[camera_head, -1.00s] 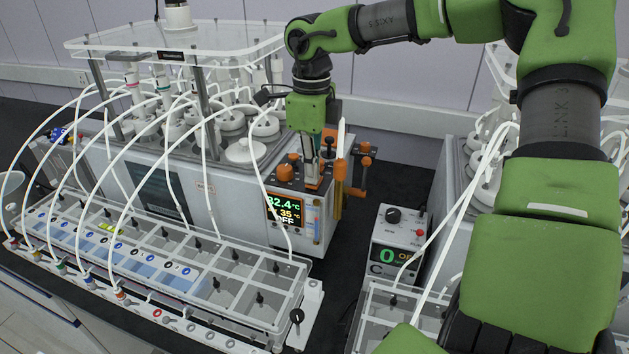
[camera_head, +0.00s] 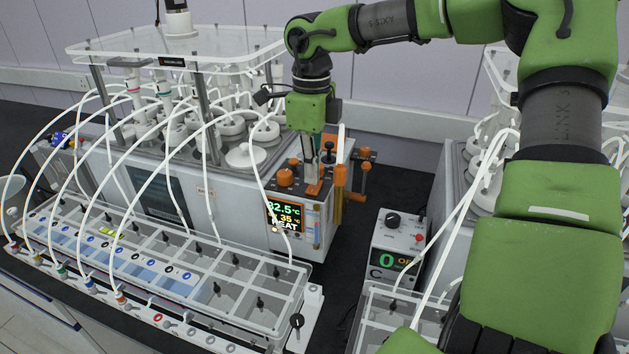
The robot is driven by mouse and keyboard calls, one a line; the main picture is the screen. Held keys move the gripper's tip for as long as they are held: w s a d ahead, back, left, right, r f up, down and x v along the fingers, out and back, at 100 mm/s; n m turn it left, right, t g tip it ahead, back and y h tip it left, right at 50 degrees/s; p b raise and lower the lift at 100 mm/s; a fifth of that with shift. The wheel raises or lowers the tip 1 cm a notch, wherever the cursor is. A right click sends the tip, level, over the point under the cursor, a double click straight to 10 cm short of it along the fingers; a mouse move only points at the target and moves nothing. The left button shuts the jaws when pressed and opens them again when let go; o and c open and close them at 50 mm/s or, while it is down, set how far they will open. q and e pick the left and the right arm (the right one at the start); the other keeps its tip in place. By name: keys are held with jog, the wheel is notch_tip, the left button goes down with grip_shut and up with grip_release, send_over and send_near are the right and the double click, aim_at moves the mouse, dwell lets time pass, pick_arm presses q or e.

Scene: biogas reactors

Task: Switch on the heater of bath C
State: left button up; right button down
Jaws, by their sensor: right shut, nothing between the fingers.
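The heater unit (camera_head: 310,236) at the right end of the large grey bath (camera_head: 203,180) has a lit display (camera_head: 285,216) showing 82.5 or 32.5 °C, 35 and HEAT. I cannot read a bath letter on it. My right gripper (camera_head: 317,180) points down, shut and empty, with its tips at the orange parts on top of the heater unit. The fingers partly hide what lies under them, and I cannot tell whether they touch it. My left gripper is not in view.
A clear-lidded rack (camera_head: 190,262) with several valves and white tubes stands in front. Dark bench lies between the units.

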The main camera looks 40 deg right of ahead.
aim_at(312, 190)
jog(key=shift+r+p, duration=1.4)
jog(key=shift+r, duration=1.05)
